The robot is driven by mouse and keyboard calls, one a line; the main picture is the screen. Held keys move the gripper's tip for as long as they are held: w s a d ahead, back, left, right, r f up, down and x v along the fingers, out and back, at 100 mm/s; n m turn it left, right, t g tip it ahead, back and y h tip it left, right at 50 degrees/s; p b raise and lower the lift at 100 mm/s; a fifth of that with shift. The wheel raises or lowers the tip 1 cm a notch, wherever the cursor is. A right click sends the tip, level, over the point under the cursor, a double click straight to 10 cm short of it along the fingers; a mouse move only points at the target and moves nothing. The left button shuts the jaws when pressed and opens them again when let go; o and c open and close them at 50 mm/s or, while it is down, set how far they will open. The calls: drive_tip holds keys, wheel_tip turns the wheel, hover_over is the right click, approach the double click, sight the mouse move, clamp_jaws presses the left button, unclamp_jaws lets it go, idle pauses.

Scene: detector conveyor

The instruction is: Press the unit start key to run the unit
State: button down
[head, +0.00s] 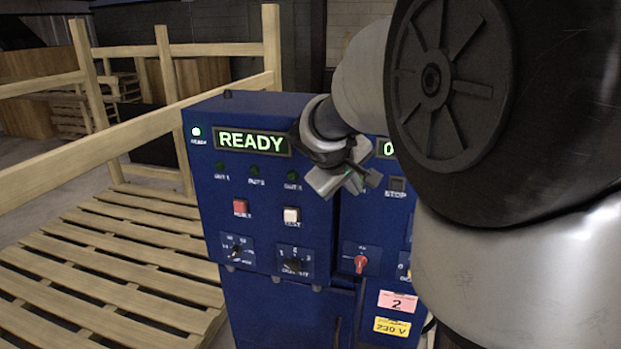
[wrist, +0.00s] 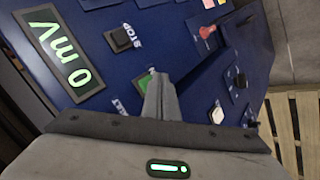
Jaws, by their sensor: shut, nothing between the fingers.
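The blue unit's panel (head: 262,230) faces me. In the wrist view a green key (wrist: 145,84), which looks like the start key, shows in part beside my fingertips; its label is mostly covered. My gripper (wrist: 158,80) is shut and empty, its fingertips over the edge of that key. I cannot tell whether they touch it.
The left display (head: 252,142) reads READY beside a lit green lamp (head: 196,132). The other display (wrist: 68,50) reads 0 mV. A red key (head: 240,208), a white TEST key (head: 291,216) and a red rotary switch (head: 360,263) stick out nearby. Wooden pallets (head: 110,265) stand left.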

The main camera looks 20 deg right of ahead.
idle(0.4)
drive_tip(key=shift+w+d, duration=0.2)
drive_tip(key=shift+w, duration=0.15)
drive_tip(key=shift+w+d, duration=0.3)
drive_tip(key=shift+w, duration=0.1)
idle(0.8)
drive_tip(key=shift+s+a+b, duration=0.55)
drive_tip(key=shift+s+b, duration=0.05)
drive_tip(key=shift+s, duration=0.15)
drive_tip(key=s+a+b, duration=0.1)
drive_tip(key=s, duration=0.1)
drive_tip(key=s+a+b, duration=0.1)
drive_tip(key=s, duration=0.1)
drive_tip(key=shift+a, duration=0.4)
